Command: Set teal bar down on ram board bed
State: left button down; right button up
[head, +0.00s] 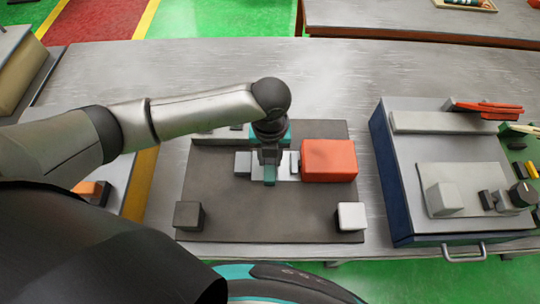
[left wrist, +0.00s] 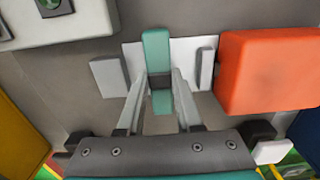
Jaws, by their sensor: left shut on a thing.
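My left gripper (head: 269,158) points down over the dark grey board (head: 250,218) and is shut on the teal bar (head: 270,176). In the left wrist view the bar (left wrist: 156,52) lies lengthwise between the two pale fingers (left wrist: 161,82), sticking out beyond their tips. Below the bar is a whitish bed plate (head: 288,166), which also shows in the left wrist view (left wrist: 133,58), with a small grey block on each side. I cannot tell whether the bar touches the plate. The gripper hides part of the bar and plate. My right gripper is not in view.
An orange block (head: 329,160) stands close to the right of the plate. A dark cube (head: 188,215) and a white cube (head: 351,216) sit at the board's front corners. A blue-sided station (head: 390,185) stands further right. The table behind the board is clear.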

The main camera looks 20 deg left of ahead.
aim_at(270, 160)
pick_arm(q)
jog(key=shift+f, duration=0.1)
jog(key=c, duration=0.6)
grip_release()
notch_tip(270, 160, up, 12)
jog(key=shift+r+p, duration=0.15)
jog(key=shift+p, duration=0.9)
